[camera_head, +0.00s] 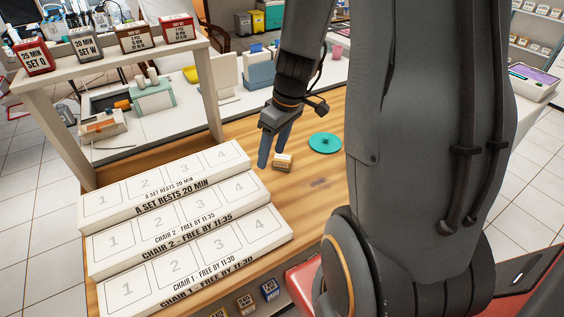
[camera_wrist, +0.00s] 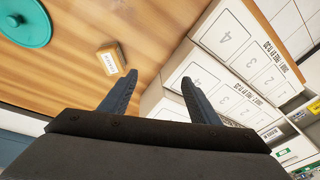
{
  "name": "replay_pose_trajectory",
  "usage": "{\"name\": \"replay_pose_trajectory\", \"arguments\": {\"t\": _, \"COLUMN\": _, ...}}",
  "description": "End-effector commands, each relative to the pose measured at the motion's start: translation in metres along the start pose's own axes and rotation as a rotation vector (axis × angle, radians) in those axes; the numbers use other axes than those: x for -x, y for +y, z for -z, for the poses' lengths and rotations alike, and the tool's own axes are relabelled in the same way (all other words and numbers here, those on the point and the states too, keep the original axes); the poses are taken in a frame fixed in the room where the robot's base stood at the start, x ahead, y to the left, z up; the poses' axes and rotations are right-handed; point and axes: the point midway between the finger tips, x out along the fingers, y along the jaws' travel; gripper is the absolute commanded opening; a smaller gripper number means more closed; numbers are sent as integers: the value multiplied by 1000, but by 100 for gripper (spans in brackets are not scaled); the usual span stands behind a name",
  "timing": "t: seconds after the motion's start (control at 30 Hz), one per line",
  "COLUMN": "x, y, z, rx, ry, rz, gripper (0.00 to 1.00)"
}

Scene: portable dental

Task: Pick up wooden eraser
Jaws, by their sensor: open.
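The wooden eraser (camera_head: 282,162) is a small tan block with a pale label. It lies on the wooden table, between the stepped white rack and a teal disc. In the wrist view the eraser (camera_wrist: 110,60) lies beyond the left fingertip, outside the gap between the fingers. My gripper (camera_head: 274,148) points down with its two dark fingers apart, just left of the eraser in the head view. In the wrist view my gripper (camera_wrist: 150,82) is open and nothing is between its fingers.
The white stepped rack (camera_head: 180,225) with numbered slots stands left of my gripper. A teal disc (camera_head: 325,143) lies right of the eraser. A wooden shelf (camera_head: 112,62) with labelled boxes rises at the left. Bare wooden tabletop (camera_head: 310,195) lies in front of the eraser.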

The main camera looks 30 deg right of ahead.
Motion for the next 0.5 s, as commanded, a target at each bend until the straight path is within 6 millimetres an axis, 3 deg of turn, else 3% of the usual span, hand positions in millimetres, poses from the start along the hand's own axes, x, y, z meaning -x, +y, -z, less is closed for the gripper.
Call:
{"name": "replay_pose_trajectory", "arguments": {"t": 0.1, "x": -10, "y": 36, "z": 0, "rx": 98, "ry": 48, "rz": 18, "gripper": 56}}
{"name": "replay_pose_trajectory", "arguments": {"t": 0.3, "x": -22, "y": 86, "z": -2, "rx": 259, "ry": 130, "rz": 11, "gripper": 56}}
{"name": "replay_pose_trajectory", "arguments": {"t": 0.5, "x": -27, "y": 110, "z": -5, "rx": 343, "ry": 169, "rz": -7, "gripper": 56}}
